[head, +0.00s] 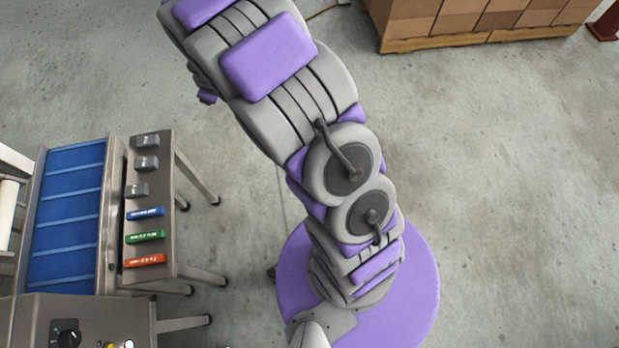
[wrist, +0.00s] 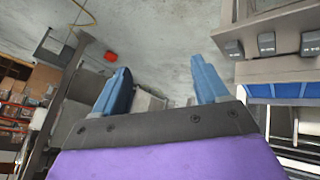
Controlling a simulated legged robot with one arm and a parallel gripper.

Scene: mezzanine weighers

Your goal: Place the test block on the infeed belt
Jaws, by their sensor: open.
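The blue slatted belt (head: 70,195) runs in a metal frame at the left of the head view. It also shows at the right of the wrist view (wrist: 290,91). A narrow steel shelf (head: 163,190) stands beside it. On the shelf are three small grey blocks (head: 146,163) and three coloured bars: blue (head: 145,213), green (head: 145,237) and orange-red (head: 145,260). I cannot tell which is the test block. The grey blocks also show in the wrist view (wrist: 266,44). My gripper (wrist: 160,64) is open, its blue fingers apart with nothing between them, away from the shelf.
A grey control box (head: 80,320) with a black knob stands at the bottom left, by the belt's near end. Brown cartons on a wooden pallet (head: 470,40) stand at the top right. The concrete floor is clear on the right. Shelf legs stick out over the floor.

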